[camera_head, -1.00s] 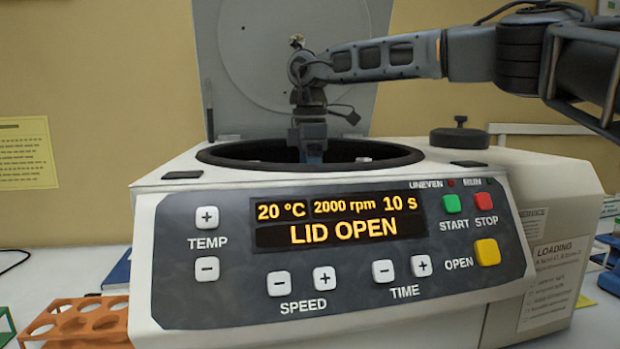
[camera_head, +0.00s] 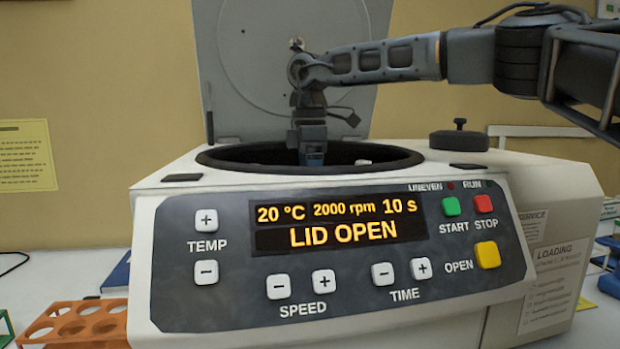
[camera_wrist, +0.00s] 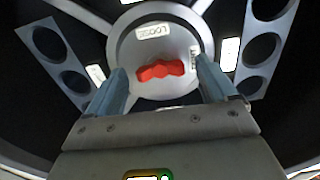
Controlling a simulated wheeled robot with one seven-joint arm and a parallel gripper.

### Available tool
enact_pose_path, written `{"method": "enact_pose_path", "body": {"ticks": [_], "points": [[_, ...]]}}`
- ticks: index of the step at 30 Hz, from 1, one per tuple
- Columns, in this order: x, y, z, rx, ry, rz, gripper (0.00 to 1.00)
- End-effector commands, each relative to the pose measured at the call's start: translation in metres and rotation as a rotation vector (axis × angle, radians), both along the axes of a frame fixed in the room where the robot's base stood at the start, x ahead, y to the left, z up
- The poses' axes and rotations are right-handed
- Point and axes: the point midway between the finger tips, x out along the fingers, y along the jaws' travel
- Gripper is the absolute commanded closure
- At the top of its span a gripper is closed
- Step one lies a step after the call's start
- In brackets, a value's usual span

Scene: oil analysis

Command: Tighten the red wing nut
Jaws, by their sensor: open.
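The red wing nut (camera_wrist: 160,70) sits at the centre of a round light-grey hub in the wrist view, inside the centrifuge bowl. It lies nearly level across the picture, tilted slightly. A label on the hub above it appears to read "LOOSE" (camera_wrist: 154,31). My gripper (camera_wrist: 163,82) is open, with one finger to the left of the nut and one to the right, both apart from it. In the head view my gripper (camera_head: 312,158) reaches down into the open centrifuge (camera_head: 165,200), whose wall hides the nut and the fingertips.
Rotor plates with round holes (camera_wrist: 62,57) flank the hub. The raised lid (camera_head: 280,60) stands behind my arm. The bowl rim (camera_head: 225,160) surrounds my gripper. A black round knobbed part (camera_head: 459,140) rests on the centrifuge top at right. An orange rack (camera_head: 85,322) stands at left.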

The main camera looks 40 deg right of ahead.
Motion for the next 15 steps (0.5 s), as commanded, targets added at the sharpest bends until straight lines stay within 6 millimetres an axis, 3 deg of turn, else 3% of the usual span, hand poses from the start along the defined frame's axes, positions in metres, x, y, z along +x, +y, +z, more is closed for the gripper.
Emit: {"method": "enact_pose_path", "body": {"ticks": [15], "points": [[0.0,0.0,0.069,-0.001,-0.002,-0.001,0.15]]}}
